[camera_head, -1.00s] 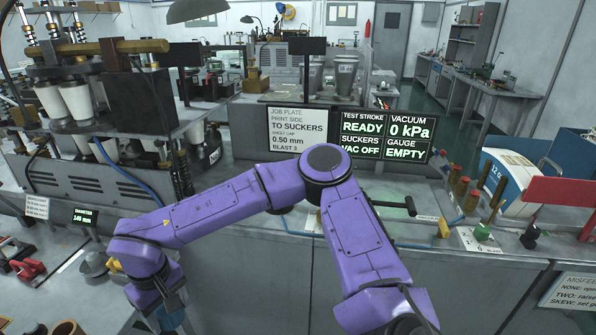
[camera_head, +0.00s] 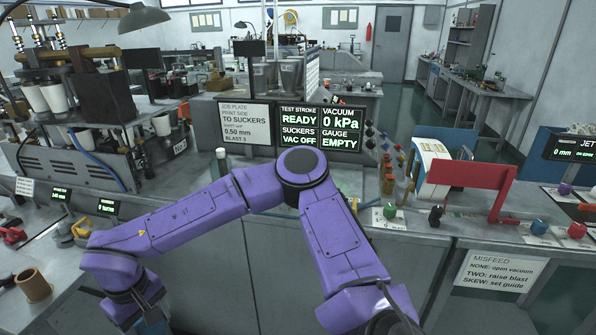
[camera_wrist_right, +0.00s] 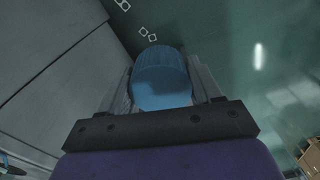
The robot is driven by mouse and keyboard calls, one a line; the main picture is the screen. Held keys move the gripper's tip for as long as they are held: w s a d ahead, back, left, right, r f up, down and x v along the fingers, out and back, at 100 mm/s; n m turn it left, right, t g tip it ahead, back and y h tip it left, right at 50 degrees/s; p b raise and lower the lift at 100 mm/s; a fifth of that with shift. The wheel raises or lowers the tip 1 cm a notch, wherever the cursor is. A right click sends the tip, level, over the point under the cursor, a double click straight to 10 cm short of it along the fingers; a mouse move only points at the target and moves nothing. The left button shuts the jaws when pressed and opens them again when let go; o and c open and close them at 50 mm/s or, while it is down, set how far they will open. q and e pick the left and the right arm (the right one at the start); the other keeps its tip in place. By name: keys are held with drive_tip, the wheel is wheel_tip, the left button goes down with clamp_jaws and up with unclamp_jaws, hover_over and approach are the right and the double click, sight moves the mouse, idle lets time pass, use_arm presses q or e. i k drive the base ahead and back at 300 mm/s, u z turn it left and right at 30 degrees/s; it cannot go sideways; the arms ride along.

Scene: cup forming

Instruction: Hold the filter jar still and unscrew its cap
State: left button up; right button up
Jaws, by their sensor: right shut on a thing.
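My right gripper (camera_wrist_right: 164,82) is shut on a blue ribbed cylinder (camera_wrist_right: 162,80) that looks like a cap, with a finger on each side of it. Its flat face is towards the wrist camera, and what lies beyond it is hidden. In the head view my purple right arm bends across the middle, and its wrist hangs low at the left. A bit of blue shows below that wrist at the bottom edge. I cannot make out the filter jar for certain. My left gripper is not in view.
A grey machine bench (camera_head: 270,262) runs behind my arm. A capped bottle (camera_head: 221,165) stands on it. A brown cup (camera_head: 33,285) stands on the left bench, and a red bracket (camera_head: 462,176) rises at right. Green floor (camera_wrist_right: 245,45) shows in the wrist view.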

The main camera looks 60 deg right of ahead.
sight(219, 169)
drive_tip(key=k, duration=0.2)
drive_tip(key=z, duration=1.1)
